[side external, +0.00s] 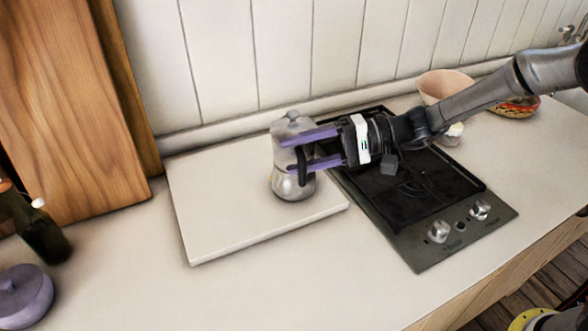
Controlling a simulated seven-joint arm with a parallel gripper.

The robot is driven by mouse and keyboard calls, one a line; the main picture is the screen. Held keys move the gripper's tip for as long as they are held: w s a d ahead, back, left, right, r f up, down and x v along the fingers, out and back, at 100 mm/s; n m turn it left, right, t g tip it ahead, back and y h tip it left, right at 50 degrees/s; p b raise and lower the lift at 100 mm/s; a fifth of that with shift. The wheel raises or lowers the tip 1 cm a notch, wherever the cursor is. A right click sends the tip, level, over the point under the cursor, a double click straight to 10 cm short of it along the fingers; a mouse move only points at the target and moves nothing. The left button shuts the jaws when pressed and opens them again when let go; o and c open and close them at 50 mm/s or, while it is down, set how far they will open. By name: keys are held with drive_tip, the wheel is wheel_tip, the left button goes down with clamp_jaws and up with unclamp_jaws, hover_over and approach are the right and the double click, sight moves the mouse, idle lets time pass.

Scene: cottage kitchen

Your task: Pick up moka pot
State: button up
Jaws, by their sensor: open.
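The silver moka pot (294,188) stands upright on a pale board at the middle of the side external view. It has a knobbed lid and a dark handle on its right side, toward my gripper. My gripper (284,154) reaches in from the right, with its purple fingers level and spread apart at the height of the pot's upper body and handle. The fingers overlap the pot in this view, and the handle shows between them. I cannot tell whether either finger touches the pot.
The pale board (215,205) lies left of a black stove (420,215) with two knobs. A beige bowl (445,85) and a patterned bowl (517,108) stand behind my arm. A purple lidded pot (24,295) and a dark bottle (40,232) stand at left. The front counter is clear.

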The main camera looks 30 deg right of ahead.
drive_tip(key=shift+x, duration=1.5)
drive_tip(key=shift+c, duration=0.4)
clamp_jaws()
drive_tip(key=shift+s, duration=0.1)
